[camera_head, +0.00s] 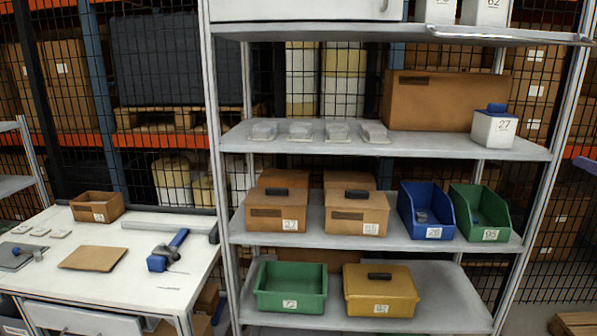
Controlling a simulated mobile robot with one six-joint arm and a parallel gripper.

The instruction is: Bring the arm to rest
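Neither my arm nor my gripper shows in this view. The task names no other object. A metal shelf rack (345,235) stands in front of me. Its middle shelf holds two brown boxes with dark handles, the left one (276,210) and the right one (355,213), a blue bin (432,232) and a green bin (490,234). The blue and green bins hold small items that I cannot make out. The lower shelf holds an open green bin (290,299) and a yellow box with a dark handle (380,306).
A white table (120,275) at left holds a small brown box (97,206), a brown sheet (93,258) and a blue-handled tool (168,250). Wire mesh stands behind.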

